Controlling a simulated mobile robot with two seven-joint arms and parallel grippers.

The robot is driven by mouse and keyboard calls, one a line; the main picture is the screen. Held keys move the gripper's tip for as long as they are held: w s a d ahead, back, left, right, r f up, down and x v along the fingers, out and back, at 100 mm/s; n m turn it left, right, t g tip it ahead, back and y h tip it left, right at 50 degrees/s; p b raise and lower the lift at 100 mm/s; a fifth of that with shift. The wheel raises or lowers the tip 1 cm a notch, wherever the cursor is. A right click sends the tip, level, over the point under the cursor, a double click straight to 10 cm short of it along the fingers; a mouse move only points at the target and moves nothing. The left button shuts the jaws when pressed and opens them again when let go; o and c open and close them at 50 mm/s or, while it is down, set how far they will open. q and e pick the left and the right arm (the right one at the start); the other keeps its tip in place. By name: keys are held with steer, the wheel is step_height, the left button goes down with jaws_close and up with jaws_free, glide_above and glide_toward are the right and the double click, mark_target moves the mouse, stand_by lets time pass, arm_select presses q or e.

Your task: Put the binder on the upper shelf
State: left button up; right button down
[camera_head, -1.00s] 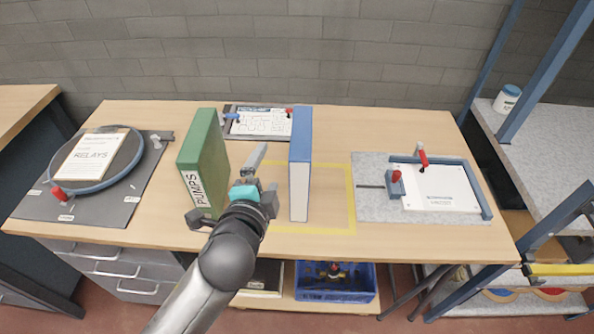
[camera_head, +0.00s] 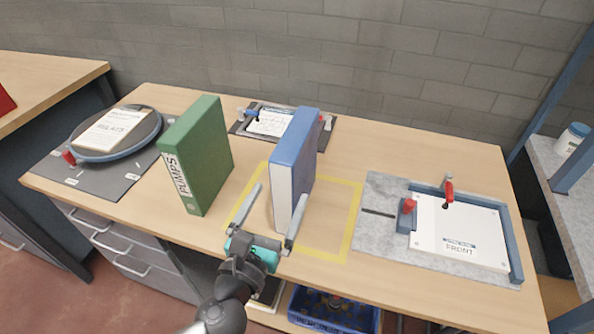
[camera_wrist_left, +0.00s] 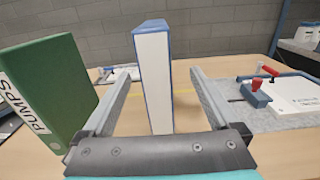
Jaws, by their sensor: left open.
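A blue binder (camera_head: 293,165) stands upright on the table, its white page edge facing me. It also shows in the left wrist view (camera_wrist_left: 154,80), between the two fingers. A green binder (camera_head: 198,155) labelled PUMPS stands upright to its left, also seen in the left wrist view (camera_wrist_left: 50,95). My left gripper (camera_head: 281,193) is open at the near side of the blue binder, one finger on each side of it. My right gripper is not in view.
A yellow taped outline (camera_head: 345,225) surrounds the blue binder's spot. A grey board with a white FRONT panel (camera_head: 460,235) lies right; a round RELAYS tray (camera_head: 117,133) lies left. A clipboard-like board (camera_head: 270,123) lies behind. A grey shelf (camera_head: 565,185) with blue posts stands far right.

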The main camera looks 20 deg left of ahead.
mark_target(285, 185)
arm_select(q)
steer(key=w, duration=0.7)
steer(key=shift+d+p, duration=0.15)
steer(key=shift+p, duration=0.25)
steer(key=shift+w+a+r, duration=0.15)
steer(key=shift+w+r, duration=0.05)
steer(key=shift+w, duration=1.1)
steer(key=shift+w+a+r, duration=0.15)
steer(key=shift+w, duration=1.15)
steer(key=shift+c, duration=0.3)
jaws_close()
steer(key=shift+r, duration=0.15)
